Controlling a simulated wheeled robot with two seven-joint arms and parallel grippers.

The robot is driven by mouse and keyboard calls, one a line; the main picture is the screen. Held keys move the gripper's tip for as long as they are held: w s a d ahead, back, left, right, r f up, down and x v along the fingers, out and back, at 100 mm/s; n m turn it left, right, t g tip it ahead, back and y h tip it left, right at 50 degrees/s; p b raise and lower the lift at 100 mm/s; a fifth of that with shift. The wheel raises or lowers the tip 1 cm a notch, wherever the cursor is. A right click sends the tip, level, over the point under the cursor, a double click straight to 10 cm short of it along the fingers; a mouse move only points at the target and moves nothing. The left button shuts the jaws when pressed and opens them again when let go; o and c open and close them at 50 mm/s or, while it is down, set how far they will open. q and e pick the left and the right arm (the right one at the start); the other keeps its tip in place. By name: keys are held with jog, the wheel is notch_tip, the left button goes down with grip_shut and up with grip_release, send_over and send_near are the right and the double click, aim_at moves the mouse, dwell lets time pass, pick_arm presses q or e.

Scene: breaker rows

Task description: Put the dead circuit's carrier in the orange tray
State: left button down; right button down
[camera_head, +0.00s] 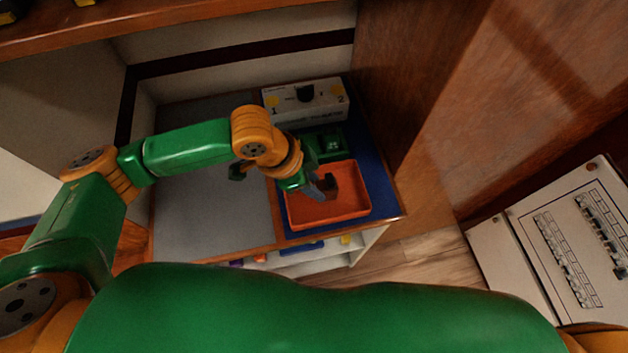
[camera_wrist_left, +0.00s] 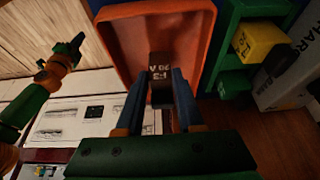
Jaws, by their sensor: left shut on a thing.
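A small dark carrier (camera_wrist_left: 162,72) marked "F-3" and "20 A" sits between the fingers of my left gripper (camera_wrist_left: 160,100) in the left wrist view. In the head view my left gripper (camera_head: 322,187) is over the orange tray (camera_head: 345,212), with the dark carrier (camera_head: 332,184) at its tips. The gripper is shut on the carrier. I cannot tell whether the carrier touches the tray floor. The orange tray (camera_wrist_left: 118,48) lies beyond the carrier in the wrist view. My right gripper (camera_wrist_left: 68,48) shows small at the left of the wrist view; its jaws are unclear.
A green holder (camera_head: 330,143) stands behind the tray; the wrist view shows a yellow block (camera_wrist_left: 257,42) in it. A white box with a black knob (camera_head: 306,100) stands farther back. A wooden wall rises right of the tray. A breaker panel (camera_head: 572,240) is at far right.

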pick_arm(q)
jog(key=shift+f, duration=0.2)
jog(key=c, duration=0.5)
grip_release()
jog(key=shift+c, duration=0.2)
jog(key=shift+r, duration=0.4)
jog(key=v, duration=1.1)
jog(key=shift+r+p, duration=0.3)
jog(key=shift+r, duration=0.05)
jog(key=shift+a, duration=0.1)
jog(key=shift+s, duration=0.15)
